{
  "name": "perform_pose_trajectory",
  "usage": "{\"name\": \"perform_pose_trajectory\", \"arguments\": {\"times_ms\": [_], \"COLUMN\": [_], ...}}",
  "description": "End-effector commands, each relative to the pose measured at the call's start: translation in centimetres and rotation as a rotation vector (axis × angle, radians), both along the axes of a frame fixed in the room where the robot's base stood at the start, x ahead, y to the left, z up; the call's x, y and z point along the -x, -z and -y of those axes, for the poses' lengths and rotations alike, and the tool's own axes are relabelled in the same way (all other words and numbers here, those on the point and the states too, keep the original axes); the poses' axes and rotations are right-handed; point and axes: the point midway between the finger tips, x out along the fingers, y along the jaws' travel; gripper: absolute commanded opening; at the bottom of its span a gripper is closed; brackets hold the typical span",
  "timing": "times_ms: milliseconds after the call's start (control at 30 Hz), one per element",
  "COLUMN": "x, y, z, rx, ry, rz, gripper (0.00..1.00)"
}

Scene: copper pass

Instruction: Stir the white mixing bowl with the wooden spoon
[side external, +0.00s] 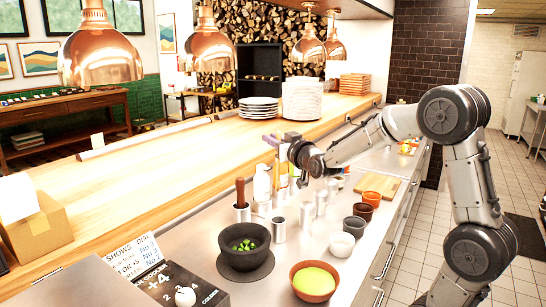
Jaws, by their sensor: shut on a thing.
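A small white bowl (341,246) stands on the steel counter (205,262), right of the middle; I cannot tell for sure that it is the mixing bowl. My gripper (270,140) is beyond it, up and to the left, above the far side of the counter near several bottles (262,184). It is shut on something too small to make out. I cannot tell whether that is the wooden spoon. A brown wooden handle (240,190) stands upright in a metal canister (241,212); its lower end is hidden.
A dark bowl with green pieces (245,245) and a terracotta bowl with yellow contents (314,281) stand in front. Copper lamps (209,42) hang above the wooden ledge (150,165).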

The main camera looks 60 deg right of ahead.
Motion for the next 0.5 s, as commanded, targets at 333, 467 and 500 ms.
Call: {"name": "perform_pose_trajectory", "arguments": {"times_ms": [333, 467, 500], "x": [-2.5, -3.3, -3.4], "y": [0.1, -0.1, -0.1], "z": [-8.1, -13.2, -15.0], "rx": [0.000, 0.004, 0.005], "ry": [-0.192, -0.310, -0.350], "rz": [-0.014, -0.024, -0.028], "gripper": [0.00, 0.00, 0.00]}}
